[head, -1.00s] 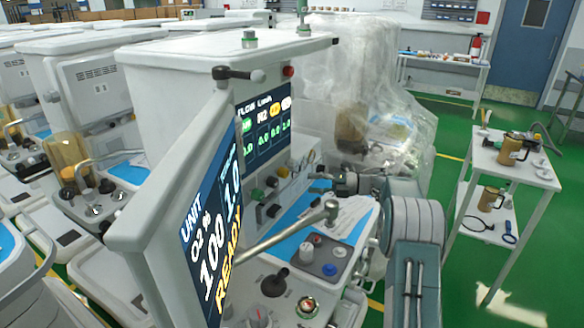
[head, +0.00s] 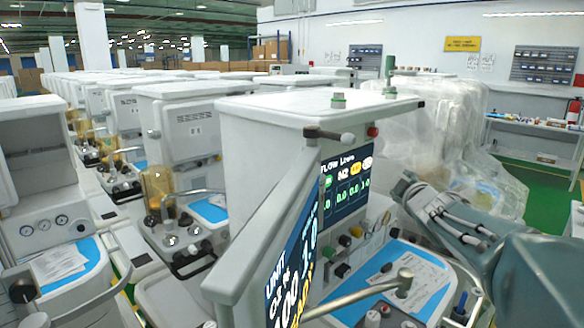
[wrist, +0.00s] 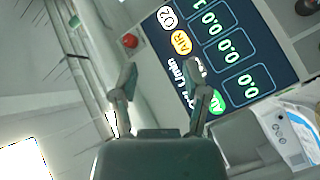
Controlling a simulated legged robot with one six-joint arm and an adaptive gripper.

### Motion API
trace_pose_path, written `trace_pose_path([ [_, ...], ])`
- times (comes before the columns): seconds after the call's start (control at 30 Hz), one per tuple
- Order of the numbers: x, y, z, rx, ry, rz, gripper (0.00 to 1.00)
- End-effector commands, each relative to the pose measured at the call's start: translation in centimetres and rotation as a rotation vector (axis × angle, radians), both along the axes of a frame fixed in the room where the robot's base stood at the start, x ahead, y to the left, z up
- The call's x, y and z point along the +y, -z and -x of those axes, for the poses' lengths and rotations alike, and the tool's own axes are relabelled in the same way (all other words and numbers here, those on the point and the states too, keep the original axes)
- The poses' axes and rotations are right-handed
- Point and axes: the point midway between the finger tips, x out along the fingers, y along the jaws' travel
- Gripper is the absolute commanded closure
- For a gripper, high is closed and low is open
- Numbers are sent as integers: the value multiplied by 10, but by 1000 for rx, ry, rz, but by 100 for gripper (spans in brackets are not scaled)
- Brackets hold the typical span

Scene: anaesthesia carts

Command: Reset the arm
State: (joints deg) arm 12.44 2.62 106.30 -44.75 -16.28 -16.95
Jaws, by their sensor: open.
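My gripper (wrist: 160,95) shows in the wrist view with its two fingers apart and nothing between them. Behind the fingers is the cart's flow screen (wrist: 228,50), tilted in that view, with a red knob (wrist: 130,41) beside it. In the head view my arm (head: 480,235) comes in from the right, in front of the anaesthesia cart (head: 255,150). The gripper's fingers cannot be made out in the head view. The flow screen (head: 346,188) faces right on that cart.
A tilted monitor (head: 290,265) and a metal rail (head: 360,293) stand close in front. More carts (head: 180,120) fill the left. A plastic-wrapped cart (head: 440,135) is behind my arm. Green floor (head: 545,185) is open at the right.

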Motion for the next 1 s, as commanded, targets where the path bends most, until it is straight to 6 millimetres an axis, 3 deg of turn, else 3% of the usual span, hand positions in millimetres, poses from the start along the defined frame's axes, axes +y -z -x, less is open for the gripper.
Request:
trace_pose_path([
  [0.07,4,1,33,58,84,-94,41],
  [0.27,14,31,119,244,279,-350,41],
  [0.6,63,121,287,655,521,-755,41],
  [0.7,78,143,326,764,559,-832,41],
  [0.83,89,158,352,844,585,-882,41],
  [1.0,91,161,357,862,593,-890,41],
])
